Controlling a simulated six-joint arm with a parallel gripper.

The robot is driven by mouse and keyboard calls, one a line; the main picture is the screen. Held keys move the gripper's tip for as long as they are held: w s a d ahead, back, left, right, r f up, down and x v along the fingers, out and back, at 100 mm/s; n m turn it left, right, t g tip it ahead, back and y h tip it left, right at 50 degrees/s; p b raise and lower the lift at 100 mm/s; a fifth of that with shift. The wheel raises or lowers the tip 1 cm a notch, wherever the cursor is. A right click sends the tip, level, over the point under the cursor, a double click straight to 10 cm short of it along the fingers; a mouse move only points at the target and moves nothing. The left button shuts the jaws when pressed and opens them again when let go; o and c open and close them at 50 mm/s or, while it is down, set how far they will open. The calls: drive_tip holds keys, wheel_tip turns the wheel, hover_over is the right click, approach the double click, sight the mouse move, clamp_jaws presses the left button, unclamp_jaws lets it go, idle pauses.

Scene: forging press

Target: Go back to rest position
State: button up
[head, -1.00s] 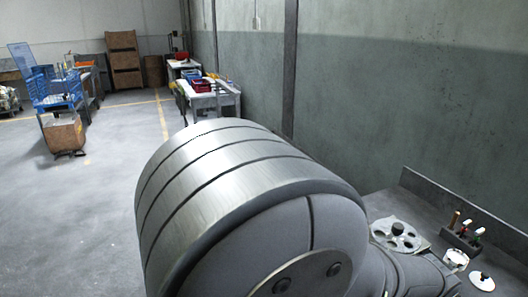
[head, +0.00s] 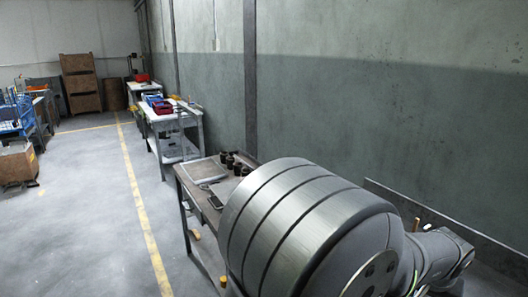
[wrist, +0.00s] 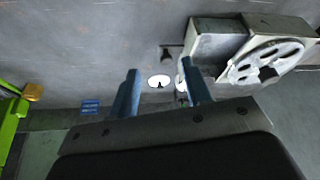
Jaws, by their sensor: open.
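My gripper (wrist: 162,88) shows in the wrist view as two blue fingers set apart on a dark body. The gripper is open, and nothing shows held between the fingers. A small white round item (wrist: 158,81) on a grey surface shows beyond the gap between them. In the head view my own arm fills the lower right, and the gripper is out of sight there.
A workbench (head: 183,186) with several small dark parts (head: 233,164) stands left of my arm. A farther table (head: 160,116) holds bins. A grey machine with a spoked wheel (wrist: 265,62) is at the wrist view's right. Open floor (head: 90,215) lies left.

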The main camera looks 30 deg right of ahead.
drive_tip(key=w+d+f, duration=0.1)
drive_tip(key=w+d, duration=0.2)
drive_tip(key=d, duration=0.3)
drive_tip(key=shift+w+d+f, duration=0.15)
drive_tip(key=shift+d+f, duration=0.1)
drive_tip(key=shift+f, duration=0.05)
idle(1.3)
